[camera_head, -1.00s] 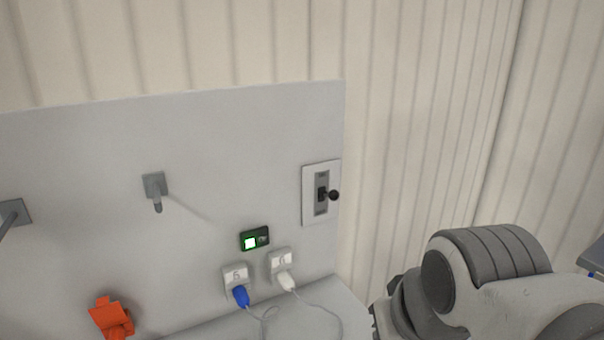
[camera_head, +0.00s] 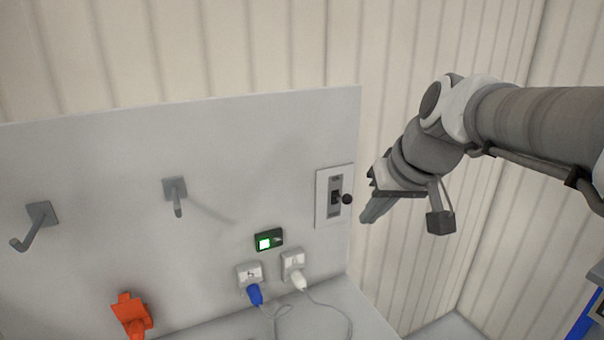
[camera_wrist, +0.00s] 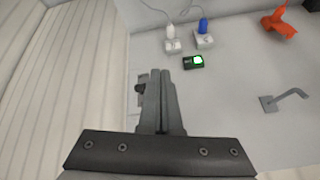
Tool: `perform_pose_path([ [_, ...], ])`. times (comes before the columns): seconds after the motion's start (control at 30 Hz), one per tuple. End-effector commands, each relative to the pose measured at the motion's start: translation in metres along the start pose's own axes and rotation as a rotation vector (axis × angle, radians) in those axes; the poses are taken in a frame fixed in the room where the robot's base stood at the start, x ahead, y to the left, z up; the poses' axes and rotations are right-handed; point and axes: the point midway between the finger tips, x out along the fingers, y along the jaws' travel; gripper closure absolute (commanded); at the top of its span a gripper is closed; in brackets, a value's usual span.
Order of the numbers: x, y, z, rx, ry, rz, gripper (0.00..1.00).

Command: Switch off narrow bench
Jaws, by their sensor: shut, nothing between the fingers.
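A switch plate (camera_head: 335,196) with a dark lever and a round black knob (camera_head: 347,199) is mounted near the right edge of the grey panel. My gripper (camera_head: 366,217) is shut and empty, just right of the knob in the head view; I cannot tell whether it touches. In the wrist view my gripper's fingers (camera_wrist: 160,72) are together, and the dark knob (camera_wrist: 139,87) shows just left of them, partly hidden. A small black device (camera_head: 268,240) with a lit green-white indicator is on the panel, lower left of the switch; it also shows in the wrist view (camera_wrist: 194,62).
Two sockets hold a blue plug (camera_head: 255,294) and a white plug (camera_head: 299,282), with cables hanging below. Grey hooks (camera_head: 175,195) stick out of the panel at left. An orange part (camera_head: 131,315) is at lower left. A ribbed wall (camera_head: 420,60) stands behind.

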Motion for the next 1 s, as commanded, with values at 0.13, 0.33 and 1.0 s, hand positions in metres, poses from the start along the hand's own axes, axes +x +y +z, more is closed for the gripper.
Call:
perform_pose_path([
  [0.13,0.007,0.015,-0.063,-0.019,0.026,-0.039,1.00],
  [0.33,0.028,0.038,-0.132,-0.055,0.074,-0.078,1.00],
  [1.0,0.053,0.061,-0.185,-0.099,0.124,-0.100,1.00],
])
